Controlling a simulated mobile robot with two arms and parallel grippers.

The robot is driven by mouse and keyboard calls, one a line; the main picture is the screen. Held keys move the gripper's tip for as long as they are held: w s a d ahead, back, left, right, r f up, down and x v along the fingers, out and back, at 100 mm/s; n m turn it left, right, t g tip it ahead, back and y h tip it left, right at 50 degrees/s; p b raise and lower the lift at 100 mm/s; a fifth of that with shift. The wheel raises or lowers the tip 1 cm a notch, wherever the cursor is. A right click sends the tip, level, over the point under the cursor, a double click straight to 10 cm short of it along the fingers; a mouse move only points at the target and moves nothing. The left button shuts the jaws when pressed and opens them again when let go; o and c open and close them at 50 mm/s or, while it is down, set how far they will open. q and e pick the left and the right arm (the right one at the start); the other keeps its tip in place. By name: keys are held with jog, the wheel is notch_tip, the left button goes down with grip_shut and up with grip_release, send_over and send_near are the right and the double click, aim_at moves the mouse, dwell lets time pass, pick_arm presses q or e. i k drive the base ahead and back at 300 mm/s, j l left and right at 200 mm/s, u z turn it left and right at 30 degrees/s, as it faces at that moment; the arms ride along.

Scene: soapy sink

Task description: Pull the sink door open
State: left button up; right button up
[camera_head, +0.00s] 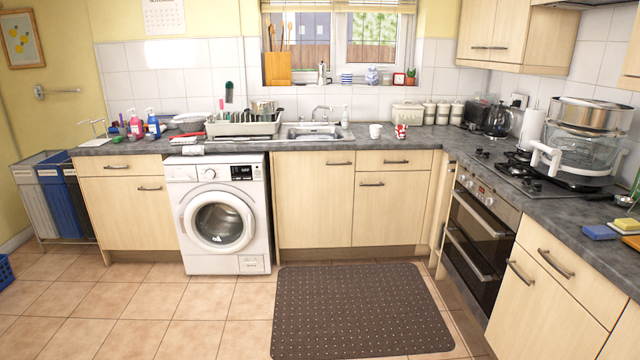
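The sink (313,133) is set into the grey worktop below the window. The cabinet door below it, the sink door (313,200), is pale wood and looks closed, flush with its neighbours. Its horizontal metal handle (340,163) sits near the top right of the door. Neither of my grippers is in view.
A white washing machine (218,215) stands left of the sink door, and a drawer-and-door cabinet (392,205) stands right of it. A dark dotted mat (355,310) lies on the tiled floor in front. An oven (475,240) lines the right side. The floor is otherwise mostly clear.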

aim_at(315, 189)
jog(key=i, duration=2.5)
